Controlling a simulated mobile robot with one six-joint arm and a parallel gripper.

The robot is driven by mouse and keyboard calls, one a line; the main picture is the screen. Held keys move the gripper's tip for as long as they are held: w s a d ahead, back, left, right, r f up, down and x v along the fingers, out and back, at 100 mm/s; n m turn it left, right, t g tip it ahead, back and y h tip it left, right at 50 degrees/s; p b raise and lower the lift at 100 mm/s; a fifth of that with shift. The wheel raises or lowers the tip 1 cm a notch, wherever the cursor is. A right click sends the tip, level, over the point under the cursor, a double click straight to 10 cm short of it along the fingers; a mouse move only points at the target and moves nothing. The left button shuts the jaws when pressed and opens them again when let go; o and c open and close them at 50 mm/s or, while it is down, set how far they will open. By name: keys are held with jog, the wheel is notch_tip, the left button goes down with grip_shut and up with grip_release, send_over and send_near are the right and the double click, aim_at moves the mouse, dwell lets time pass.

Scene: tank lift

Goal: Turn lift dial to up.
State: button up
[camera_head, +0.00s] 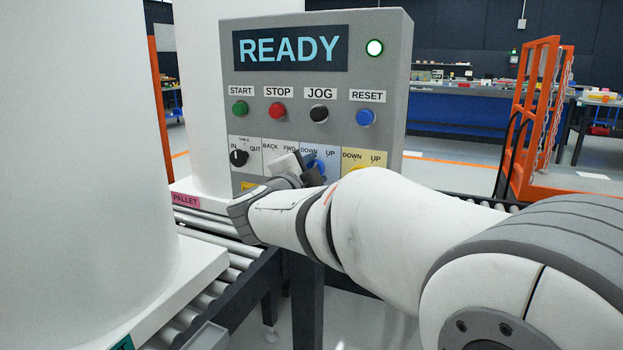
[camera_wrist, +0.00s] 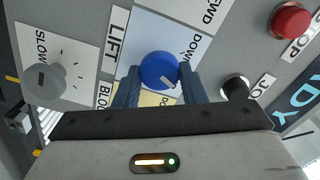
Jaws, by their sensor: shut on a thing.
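The lift dial (camera_wrist: 158,69) is a round blue knob on a light blue plate, beside a LIFT label (camera_wrist: 115,36) in the wrist view. My gripper (camera_wrist: 159,78) is shut on it, one finger at each side. The dial's white mark slants to the lower right, away from the DOWN label (camera_wrist: 192,48). The UP label is hidden from the wrist camera, but shows in the head view (camera_head: 330,154). There, part of the blue dial (camera_head: 316,166) shows beside my gripper's dark fingers.
The grey control panel (camera_head: 394,95) shows READY and a lit lamp (camera_head: 374,48). Close by are a black table dial (camera_head: 239,157), a yellow-plate dial mostly hidden by my arm, and the buttons above. A grey knob (camera_wrist: 43,80) is left in the wrist view. Rollers (camera_head: 222,250) run below.

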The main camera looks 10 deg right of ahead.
jog(key=shift+f+m+b, duration=0.2)
jog(key=shift+m+b, duration=0.65)
jog(key=shift+m, duration=0.65)
jog(key=o, duration=1)
jog(key=shift+r, duration=0.1)
jog(key=p+v, duration=0.2)
jog(key=v, duration=0.5)
jog(key=shift+s+a, duration=0.2)
jog(key=shift+s, duration=0.15)
